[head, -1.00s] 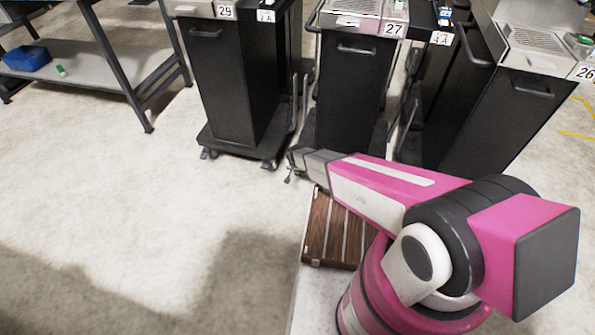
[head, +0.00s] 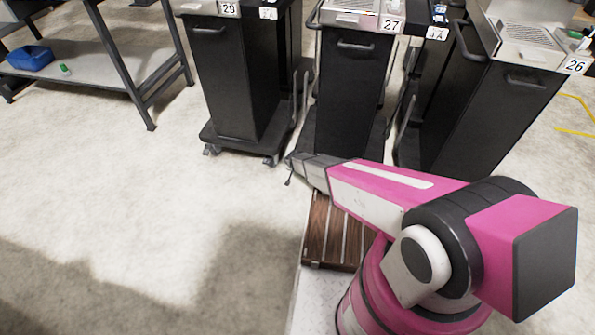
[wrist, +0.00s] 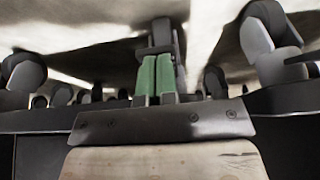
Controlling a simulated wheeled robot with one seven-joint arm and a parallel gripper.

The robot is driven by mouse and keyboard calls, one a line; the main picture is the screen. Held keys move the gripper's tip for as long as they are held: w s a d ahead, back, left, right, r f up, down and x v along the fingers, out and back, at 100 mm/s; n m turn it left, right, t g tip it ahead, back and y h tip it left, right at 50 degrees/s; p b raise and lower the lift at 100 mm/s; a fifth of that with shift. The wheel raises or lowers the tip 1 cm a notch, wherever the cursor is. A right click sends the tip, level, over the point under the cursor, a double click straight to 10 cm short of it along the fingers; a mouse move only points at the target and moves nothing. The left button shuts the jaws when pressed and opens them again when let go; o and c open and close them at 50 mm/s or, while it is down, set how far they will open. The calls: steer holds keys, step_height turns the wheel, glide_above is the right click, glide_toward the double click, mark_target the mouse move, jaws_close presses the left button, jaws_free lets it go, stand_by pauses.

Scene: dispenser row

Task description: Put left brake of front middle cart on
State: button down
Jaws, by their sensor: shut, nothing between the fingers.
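The front middle cart (head: 345,95) is a tall black cart labelled 27, with a handle near its top. My gripper (head: 291,167) is low at its front left, near the floor. It hides part of the cart's lower front. In the wrist view, which looks upside down, my gripper (wrist: 157,76) shows green fingers, shut and empty. A dark part stands in line with the fingertips; I cannot tell whether it is a caster. A caster (wrist: 266,48) shows at the right and another caster (wrist: 22,76) at the left, both apart from the fingers. I cannot make out the brake lever.
Cart 29 (head: 232,80) stands left of the middle cart, with a narrow gap between them. Cart 26 (head: 500,100) stands close on the right. A grey bench (head: 105,75) with a blue bin (head: 29,58) is at the far left. The floor at left is clear.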

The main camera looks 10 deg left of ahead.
steer(key=shift+s+f, duration=0.2)
steer(key=shift+f, duration=0.55)
steer(key=shift+r, duration=0.15)
steer(key=shift+r, duration=0.65)
steer(key=shift+r, duration=0.1)
steer(key=s+v, duration=0.1)
steer(key=v, duration=1.2)
steer(key=shift+s, duration=0.35)
